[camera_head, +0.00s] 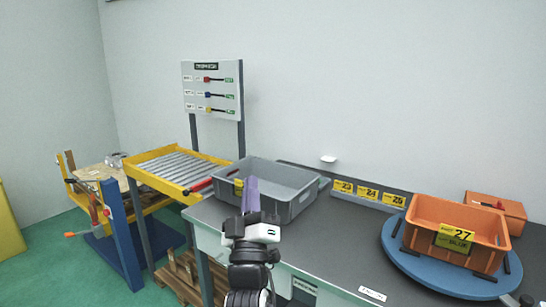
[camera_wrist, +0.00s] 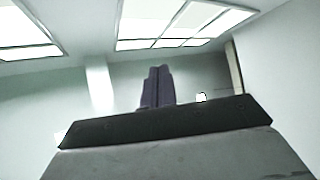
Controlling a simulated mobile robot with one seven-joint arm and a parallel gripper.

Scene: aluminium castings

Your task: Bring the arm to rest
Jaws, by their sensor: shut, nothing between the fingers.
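My gripper (camera_head: 251,183) is in the middle of the head view, at the end of my dark arm that rises from the bottom edge. Its purple fingers are together and point up, with nothing between them. They show in front of the grey crate, and I cannot tell the gap between them. In the wrist view the closed fingers (camera_wrist: 158,86) stand up against a pale wall and ceiling lights. No object is near the fingertips in that view.
A grey crate (camera_head: 299,202) stands on the dark bench (camera_head: 345,236). An orange bin (camera_head: 430,226) marked 27 sits on a blue turntable (camera_head: 408,262) at right. A yellow-edged roller rack (camera_head: 148,158) and a panel (camera_head: 212,75) are at left. The bench middle is clear.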

